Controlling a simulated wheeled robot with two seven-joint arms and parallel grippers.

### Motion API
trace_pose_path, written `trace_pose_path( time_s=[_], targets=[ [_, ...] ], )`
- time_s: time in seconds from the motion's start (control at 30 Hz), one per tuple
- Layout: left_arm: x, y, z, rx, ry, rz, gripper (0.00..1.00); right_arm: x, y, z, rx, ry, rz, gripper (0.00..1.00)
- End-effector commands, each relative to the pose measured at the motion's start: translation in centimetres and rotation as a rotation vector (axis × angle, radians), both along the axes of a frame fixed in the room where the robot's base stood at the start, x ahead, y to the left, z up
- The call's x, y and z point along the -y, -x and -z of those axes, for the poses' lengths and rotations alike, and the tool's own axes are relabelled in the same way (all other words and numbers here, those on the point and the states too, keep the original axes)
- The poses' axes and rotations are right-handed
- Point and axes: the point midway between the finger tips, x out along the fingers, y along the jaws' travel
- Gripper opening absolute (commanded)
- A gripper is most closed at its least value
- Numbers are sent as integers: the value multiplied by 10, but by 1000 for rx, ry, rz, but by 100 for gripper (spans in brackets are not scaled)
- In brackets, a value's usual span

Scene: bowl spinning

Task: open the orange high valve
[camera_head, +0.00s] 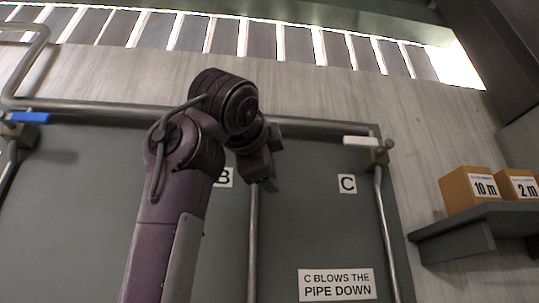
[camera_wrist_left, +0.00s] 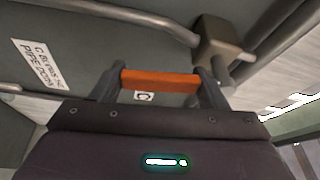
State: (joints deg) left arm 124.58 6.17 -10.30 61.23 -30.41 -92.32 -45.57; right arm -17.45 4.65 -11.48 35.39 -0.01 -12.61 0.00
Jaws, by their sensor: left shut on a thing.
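The orange valve handle (camera_wrist_left: 160,81) shows in the left wrist view as a bar lying across between the two fingers. My left gripper (camera_wrist_left: 158,88) is shut on it, one finger at each end. A valve body (camera_wrist_left: 218,45) on a metal pipe (camera_wrist_left: 135,17) is just beyond. In the head view my left arm comes up from below, and its dark gripper (camera_head: 262,172) is at the pipe by the partly covered B label (camera_head: 224,178). The orange handle is hidden there behind my arm. My right gripper is not in view.
A blue handle (camera_head: 31,117) is at the far left and a white handle (camera_head: 361,142) above the C label (camera_head: 347,184) at right. A sign (camera_head: 336,284) reads "C blows the pipe down". Boxes (camera_head: 470,188) marked 10 m and 2 m stand on a right shelf (camera_head: 478,222).

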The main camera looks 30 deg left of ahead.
Motion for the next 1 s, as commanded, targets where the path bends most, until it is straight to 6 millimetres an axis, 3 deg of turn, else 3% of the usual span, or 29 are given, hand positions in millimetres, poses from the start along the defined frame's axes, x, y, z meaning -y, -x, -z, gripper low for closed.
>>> trace_pose_path(
  time_s=[0.4,0.93,0.97,1.0],
  targets=[
    [-10,6,1,-97,-139,-2,26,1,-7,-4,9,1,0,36],
    [-10,6,2,-109,-161,-3,26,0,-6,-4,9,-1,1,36],
    [-10,6,2,-109,-161,-3,71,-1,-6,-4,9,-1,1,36],
    [-10,6,2,-109,-160,-3,76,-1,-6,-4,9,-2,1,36]
  ],
)
